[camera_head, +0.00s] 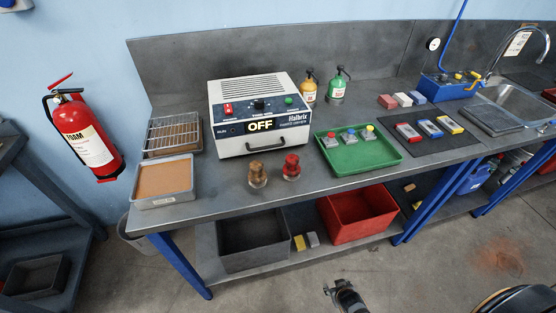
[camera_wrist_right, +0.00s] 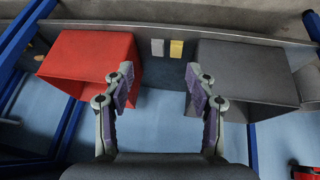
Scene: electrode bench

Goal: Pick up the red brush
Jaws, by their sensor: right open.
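Three small brush-like blocks lie side by side on a dark mat (camera_head: 432,146) at the right of the bench. The leftmost one (camera_head: 408,131) shows red and looks like the red brush; the middle one (camera_head: 430,128) looks blue and the right one (camera_head: 449,125) yellow. Their details are too small to be sure. My right gripper (camera_head: 340,290) is low at the bottom of the head view, in front of the bench and far from the brushes. In the right wrist view (camera_wrist_right: 160,78) its fingers are apart with nothing between them. My left gripper is not in view.
A green tray (camera_head: 382,160) with several knobbed pieces lies left of the mat. A red bin (camera_head: 358,228) and a grey bin (camera_head: 245,262) stand on the lower shelf. A power unit (camera_head: 232,95) reads OFF.

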